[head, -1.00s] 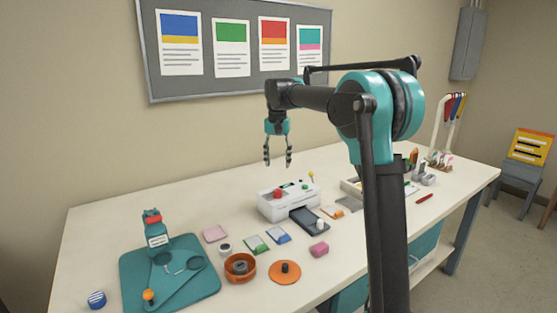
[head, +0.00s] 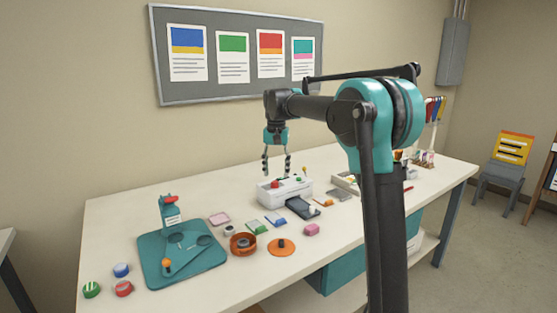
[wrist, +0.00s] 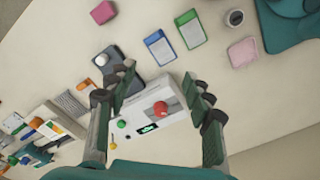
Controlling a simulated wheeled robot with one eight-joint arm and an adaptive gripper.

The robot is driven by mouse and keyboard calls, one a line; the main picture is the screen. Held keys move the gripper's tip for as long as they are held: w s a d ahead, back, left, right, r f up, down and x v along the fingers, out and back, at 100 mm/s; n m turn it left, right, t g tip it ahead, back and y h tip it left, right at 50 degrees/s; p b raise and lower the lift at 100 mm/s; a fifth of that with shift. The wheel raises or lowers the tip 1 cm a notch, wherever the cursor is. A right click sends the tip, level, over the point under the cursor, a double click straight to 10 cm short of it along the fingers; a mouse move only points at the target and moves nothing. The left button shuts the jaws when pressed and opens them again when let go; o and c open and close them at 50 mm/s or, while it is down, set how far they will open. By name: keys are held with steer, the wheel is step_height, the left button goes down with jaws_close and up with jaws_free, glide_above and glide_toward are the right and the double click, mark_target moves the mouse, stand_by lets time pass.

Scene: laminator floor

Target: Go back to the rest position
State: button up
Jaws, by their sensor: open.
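My gripper (head: 276,164) hangs open and empty above the bench, just behind and over the white laminator (head: 285,190). In the wrist view, the open fingers of my gripper (wrist: 160,95) stand either side of the laminator (wrist: 150,115), with nothing between their tips. The laminator has a red knob, a green button and a small green display. A dark tray with a small pale knob sticks out at its front. My arm is raised and bent, and it hides part of the bench's right side.
A teal mat (head: 205,262) with a teal press stands at the left, beside several coloured round pieces. An orange bowl (head: 243,244), an orange disc (head: 281,247), a pink block (head: 312,229) and coloured packs lie in front. A grey chair (head: 500,172) stands on the right; floor is clear between.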

steer(key=s+d+f+t, duration=0.1)
steer(key=s+d+f, duration=0.5)
steer(key=s, duration=0.5)
steer(key=s+d+f+n+t, duration=0.1)
steer(key=s+d+f, duration=0.6)
steer(key=s+f, duration=0.3)
steer(key=s+d+f+n+t, duration=0.1)
steer(key=s+d+f, duration=0.5)
steer(key=s, duration=0.6)
step_height(320, 180, down, 3)
steer(key=shift+d+r+t, duration=0.15)
steer(key=shift+d+t, duration=0.25)
steer(key=shift+t, duration=0.1)
steer(key=shift+c, duration=0.2)
